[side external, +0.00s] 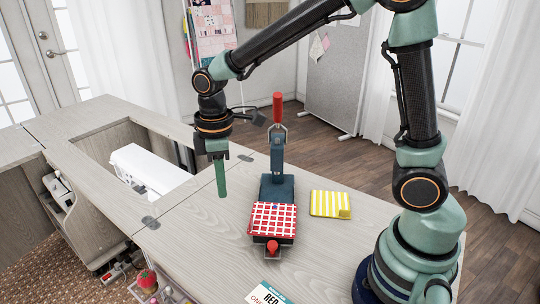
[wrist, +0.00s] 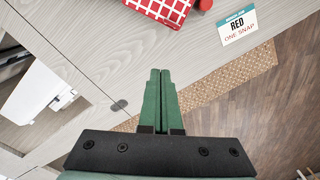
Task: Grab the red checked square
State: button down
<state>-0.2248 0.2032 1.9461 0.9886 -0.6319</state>
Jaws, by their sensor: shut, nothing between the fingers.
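The red and white checked square (side external: 273,219) lies flat on top of the dark snap press near the front of the cabinet top. Its edge also shows at the top of the wrist view (wrist: 163,7). My gripper (side external: 222,194) is shut and empty, pointing down above the cabinet top to the left of the press. Its green fingers (wrist: 160,75) are together in the wrist view, apart from the checked square.
The dark blue press (side external: 277,160) has an upright red-handled lever (side external: 277,108). A yellow striped cloth (side external: 331,204) lies to its right. A card (wrist: 238,27) reads "RED ONE SNAP". A white sewing machine (side external: 148,170) sits in the cabinet opening. Cabinet top between gripper and press is clear.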

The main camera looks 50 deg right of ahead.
aim_at(267, 220)
notch_tip(267, 220, down, 9)
jog(key=shift+r, duration=0.15)
jog(key=shift+s+d+f, duration=0.15)
jog(key=shift+f, duration=0.2)
jog(key=shift+s+d+r, duration=0.1)
jog(key=shift+s+d, duration=1.1)
jog(key=shift+d, duration=0.2)
jog(key=s+d, duration=0.3)
jog(key=d, duration=0.1)
jog(key=shift+s, duration=0.3)
